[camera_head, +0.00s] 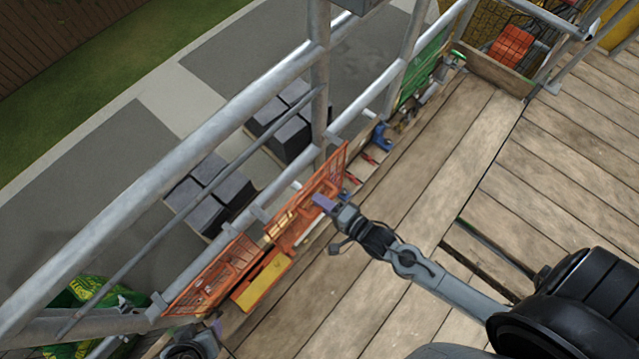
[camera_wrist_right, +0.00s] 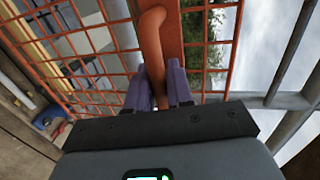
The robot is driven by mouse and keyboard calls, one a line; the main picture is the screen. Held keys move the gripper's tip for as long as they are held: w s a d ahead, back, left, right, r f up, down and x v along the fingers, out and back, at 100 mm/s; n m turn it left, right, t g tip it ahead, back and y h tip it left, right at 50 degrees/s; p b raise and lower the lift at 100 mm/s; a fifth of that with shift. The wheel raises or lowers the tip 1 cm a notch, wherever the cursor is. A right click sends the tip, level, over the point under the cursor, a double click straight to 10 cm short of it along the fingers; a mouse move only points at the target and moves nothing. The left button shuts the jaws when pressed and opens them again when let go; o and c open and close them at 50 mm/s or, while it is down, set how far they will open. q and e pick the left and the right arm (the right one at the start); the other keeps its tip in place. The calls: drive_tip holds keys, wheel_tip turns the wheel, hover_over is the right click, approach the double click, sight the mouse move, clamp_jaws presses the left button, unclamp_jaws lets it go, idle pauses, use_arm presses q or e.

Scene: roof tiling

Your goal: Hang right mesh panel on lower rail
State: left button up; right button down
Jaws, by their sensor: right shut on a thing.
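The right mesh panel (camera_head: 332,178) is an orange grid standing at the inner side of the scaffold guardrail. My right gripper (camera_head: 322,203) is at its deck-facing side. In the right wrist view my purple fingers (camera_wrist_right: 158,88) are shut on the panel's orange upright bar (camera_wrist_right: 153,45), with the mesh (camera_wrist_right: 100,45) spreading behind. The lower rail (camera_head: 285,205) runs close behind the panel; whether the panel touches or hooks over it cannot be told. A dark wrist part, seemingly of my left arm, shows at the bottom edge; its jaws are not clear.
Another orange mesh panel (camera_head: 212,282) stands further left along the rail. A yellow-orange bin (camera_head: 262,282) sits beside it on the planks. Blue and red tools (camera_head: 381,136) lie along the deck edge. Dark block stacks (camera_head: 285,130) stand below outside. The plank deck (camera_head: 400,220) is mostly clear.

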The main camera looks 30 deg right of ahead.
drive_tip(key=b, duration=0.9)
approach(311, 212)
drive_tip(key=w, duration=0.4)
drive_tip(key=f+b, duration=0.1)
drive_tip(key=shift+w+a+f+b, duration=0.1)
drive_tip(key=shift+w+a+b, duration=0.3)
drive_tip(key=shift+w+b, duration=0.25)
drive_tip(key=shift+w+a+f+b, duration=0.1)
drive_tip(key=shift+w+a+b, duration=0.35)
drive_tip(key=shift+w, duration=0.3)
drive_tip(key=shift+w+a+f+b, duration=0.1)
drive_tip(key=shift+w+a+b, duration=0.25)
drive_tip(key=shift+w+b, duration=0.3)
drive_tip(key=w+a+f+b, duration=0.2)
drive_tip(key=w+f+b, duration=0.1)
drive_tip(key=w+b, duration=0.2)
drive_tip(key=shift+w+f, duration=0.4)
drive_tip(key=shift+w, duration=0.5)
